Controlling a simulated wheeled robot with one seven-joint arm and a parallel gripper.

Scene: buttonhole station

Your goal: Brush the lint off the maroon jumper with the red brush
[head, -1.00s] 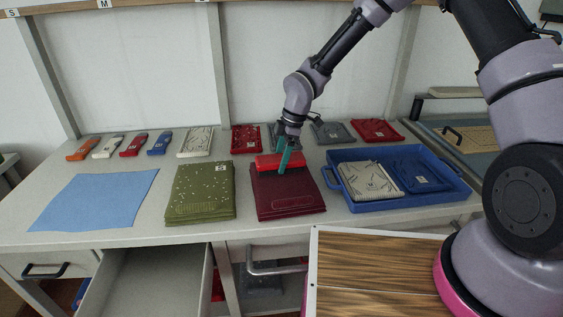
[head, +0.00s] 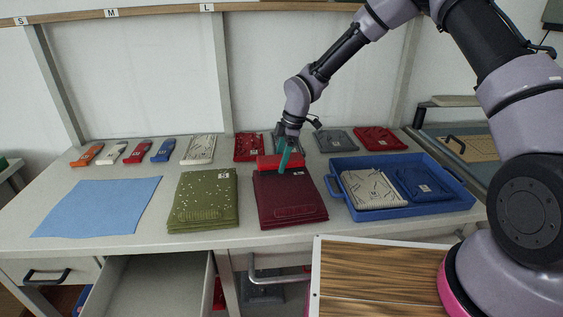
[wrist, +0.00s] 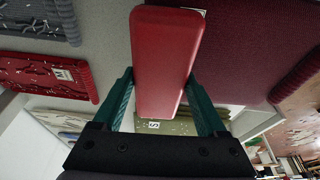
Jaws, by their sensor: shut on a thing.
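The folded maroon jumper (head: 290,200) lies on the table in the middle of the head view. A pale label shows near its far right corner, and I make out no lint on it at this size. My gripper (head: 285,158), with teal fingers, is shut on the red brush (head: 268,161) at the jumper's far edge. In the wrist view the brush (wrist: 165,60) sits between the fingers (wrist: 165,105), with the maroon jumper (wrist: 255,45) beyond it to the right. I cannot tell whether the brush touches the cloth.
A speckled olive jumper (head: 203,200) lies to the left, then a blue cloth (head: 95,207). A blue tray (head: 440,208) with folded garments stands to the right. Several folded items line the back, including a red one (head: 249,147). An open drawer (head: 155,285) is below.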

